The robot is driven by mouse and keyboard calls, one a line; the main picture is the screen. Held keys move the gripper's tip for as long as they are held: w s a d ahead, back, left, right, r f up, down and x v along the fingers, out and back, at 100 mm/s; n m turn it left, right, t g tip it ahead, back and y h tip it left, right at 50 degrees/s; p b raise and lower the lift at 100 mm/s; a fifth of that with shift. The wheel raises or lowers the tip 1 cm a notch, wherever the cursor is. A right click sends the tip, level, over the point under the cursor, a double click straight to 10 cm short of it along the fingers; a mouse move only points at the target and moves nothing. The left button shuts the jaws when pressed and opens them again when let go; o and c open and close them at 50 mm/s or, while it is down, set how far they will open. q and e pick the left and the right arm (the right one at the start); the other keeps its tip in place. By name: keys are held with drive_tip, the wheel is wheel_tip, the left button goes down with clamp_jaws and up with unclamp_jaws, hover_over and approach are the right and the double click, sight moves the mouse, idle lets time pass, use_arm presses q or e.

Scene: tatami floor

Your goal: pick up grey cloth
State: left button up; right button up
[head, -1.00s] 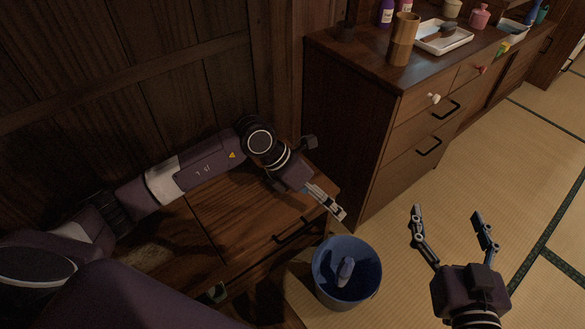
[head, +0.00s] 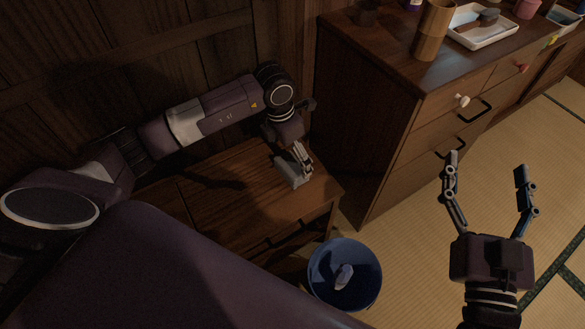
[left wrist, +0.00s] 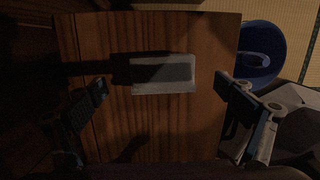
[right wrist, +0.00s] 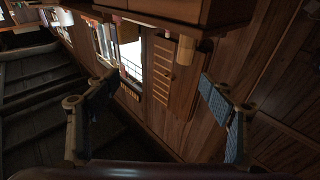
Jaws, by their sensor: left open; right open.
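A flat, folded grey cloth (head: 292,179) lies on the low wooden cabinet top, partly covered by my left gripper in the head view. In the left wrist view the grey cloth (left wrist: 163,88) is a pale rectangle, partly in shadow, between the spread fingers. My left gripper (head: 301,160) is open above it and empty; its fingers (left wrist: 161,86) stand apart on both sides of the cloth. My right gripper (head: 487,166) is open and empty over the tatami at the right.
A blue bucket (head: 316,287) with a pale object (head: 343,275) inside stands on the floor in front of the low cabinet (head: 235,195). A taller drawer chest (head: 375,120) stands to the right, with a wooden cup (head: 432,32) and a white tray (head: 482,38) on top.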

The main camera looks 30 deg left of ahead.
sight(292, 165)
use_arm(q)
drive_tip(key=shift+f, duration=0.3)
drive_tip(key=f+b, duration=0.1)
drive_tip(key=f, duration=0.1)
drive_tip(key=f+b, duration=0.1)
drive_tip(key=f, duration=0.1)
drive_tip(key=shift+d+f, duration=0.2)
drive_tip(key=shift+f, duration=0.1)
use_arm(e)
drive_tip(key=s+r+t+y, duration=0.1)
drive_tip(key=s+r+t, duration=0.3)
drive_tip(key=r, duration=0.5)
drive_tip(key=shift+s+r+t+y, duration=0.25)
drive_tip(key=shift+r+t+y, duration=0.15)
drive_tip(key=shift+t, duration=0.4)
use_arm(q)
drive_tip(key=c, duration=1.2)
drive_tip(key=shift+r, duration=0.15)
use_arm(e)
drive_tip(key=shift+w+f, duration=0.1)
drive_tip(key=shift+w, duration=0.05)
